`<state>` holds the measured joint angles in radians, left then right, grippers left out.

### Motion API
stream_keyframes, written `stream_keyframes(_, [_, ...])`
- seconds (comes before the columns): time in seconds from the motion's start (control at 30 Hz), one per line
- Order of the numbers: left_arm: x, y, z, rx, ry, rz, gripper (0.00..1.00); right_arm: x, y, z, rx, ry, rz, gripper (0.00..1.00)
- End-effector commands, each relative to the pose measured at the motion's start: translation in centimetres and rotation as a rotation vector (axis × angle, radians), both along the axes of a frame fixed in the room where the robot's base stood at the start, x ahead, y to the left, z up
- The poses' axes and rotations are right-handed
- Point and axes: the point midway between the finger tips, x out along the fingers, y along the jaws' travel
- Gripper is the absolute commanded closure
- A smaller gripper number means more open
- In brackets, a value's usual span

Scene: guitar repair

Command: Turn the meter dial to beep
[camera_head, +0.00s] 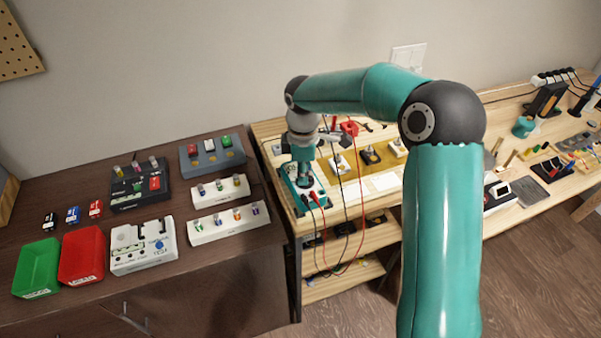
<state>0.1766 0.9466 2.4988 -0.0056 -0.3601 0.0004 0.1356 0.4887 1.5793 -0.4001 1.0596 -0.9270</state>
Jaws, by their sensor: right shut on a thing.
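The meter (318,196) is a teal and white box at the left front of the light wooden bench. Red and black leads run from its front end and hang over the bench edge. My right gripper (304,181) points down onto the meter's face and is shut on its dial. The dial is hidden under the fingers, so its setting cannot be read. The teal right arm crosses the picture from the lower right. My left gripper is not in view.
A dark cabinet at left holds a green tray (37,268), a red tray (82,255), a white tester (143,246) and several small component holders. Right of the meter are a yellow mat (347,182) with several switches and, farther right, tools. Shelves lie below the bench.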

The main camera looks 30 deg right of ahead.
Motion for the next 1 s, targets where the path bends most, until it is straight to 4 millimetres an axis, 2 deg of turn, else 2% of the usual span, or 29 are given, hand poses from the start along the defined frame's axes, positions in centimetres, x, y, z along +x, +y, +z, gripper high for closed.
stream_keyframes(0.2, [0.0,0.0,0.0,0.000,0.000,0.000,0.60,0.0,0.0,0.0,-0.001,-0.001,-0.001,1.00])
stream_keyframes(0.23, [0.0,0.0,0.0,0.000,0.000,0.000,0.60,0.0,0.0,0.0,-0.001,-0.001,-0.001,0.86])
stream_keyframes(0.37, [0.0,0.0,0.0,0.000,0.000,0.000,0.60,0.0,0.0,0.0,0.000,0.000,-0.001,0.64])
stream_keyframes(0.4, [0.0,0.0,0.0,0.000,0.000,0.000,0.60,0.0,0.0,0.0,0.000,0.000,-0.001,0.62])
stream_keyframes(0.77, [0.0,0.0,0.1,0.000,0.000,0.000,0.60,0.1,0.1,0.4,-0.001,-0.001,-0.001,0.62])
stream_keyframes(0.87, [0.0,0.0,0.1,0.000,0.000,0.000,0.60,0.1,0.1,1.3,0.000,-0.002,-0.001,0.62])
stream_keyframes(1.0, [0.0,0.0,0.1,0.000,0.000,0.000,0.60,0.2,0.1,3.7,-0.001,-0.004,-0.001,0.62])
